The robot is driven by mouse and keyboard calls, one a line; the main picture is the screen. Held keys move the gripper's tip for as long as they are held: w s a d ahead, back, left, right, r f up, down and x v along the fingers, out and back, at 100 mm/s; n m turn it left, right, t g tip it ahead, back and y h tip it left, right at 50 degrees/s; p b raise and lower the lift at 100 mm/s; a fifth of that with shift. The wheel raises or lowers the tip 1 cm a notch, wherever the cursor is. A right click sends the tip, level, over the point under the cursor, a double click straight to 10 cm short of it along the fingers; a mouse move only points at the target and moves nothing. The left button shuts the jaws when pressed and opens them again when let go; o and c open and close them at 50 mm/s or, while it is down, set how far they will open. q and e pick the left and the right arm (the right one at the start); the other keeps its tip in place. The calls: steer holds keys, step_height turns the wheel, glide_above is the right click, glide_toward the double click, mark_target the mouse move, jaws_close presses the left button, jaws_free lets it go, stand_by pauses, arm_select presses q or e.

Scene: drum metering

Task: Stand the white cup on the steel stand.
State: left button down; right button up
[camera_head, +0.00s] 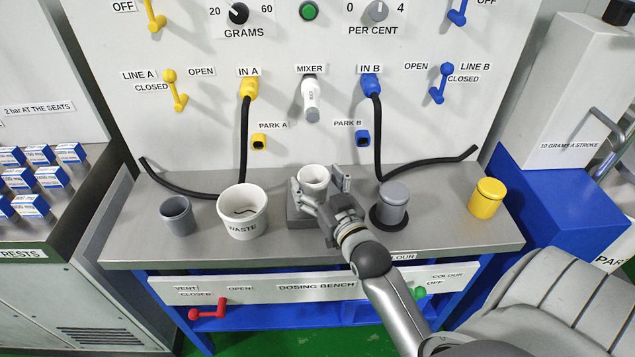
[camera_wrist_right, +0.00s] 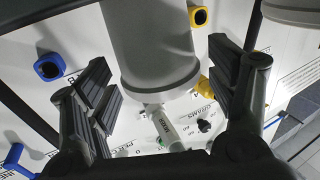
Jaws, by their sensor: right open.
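The white cup (camera_head: 313,176) is upright at the middle of the bench, under the mixer spout. The steel stand (camera_head: 298,218), a low grey block, shows beneath it. The cup appears to be on the stand, but my gripper hides its base, so contact cannot be told. My right gripper (camera_head: 324,192) is open, with its fingers on either side of the cup. In the right wrist view the cup (camera_wrist_right: 155,45) lies between the two open fingers (camera_wrist_right: 165,95), with gaps on both sides. My left gripper is not in view.
The waste bucket (camera_head: 242,222) and a grey cup (camera_head: 177,215) stand to the left. The mixer spout (camera_head: 311,100) hangs above. Black hoses (camera_head: 244,140) run down the panel.

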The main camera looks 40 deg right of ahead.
steer(key=shift+r, duration=0.2)
steer(key=shift+s+f, duration=0.15)
steer(key=shift+s, duration=0.1)
steer(key=s+a+b, duration=0.1)
steer(key=s+a, duration=0.1)
steer(key=s, duration=0.9)
steer(key=shift+s, duration=0.15)
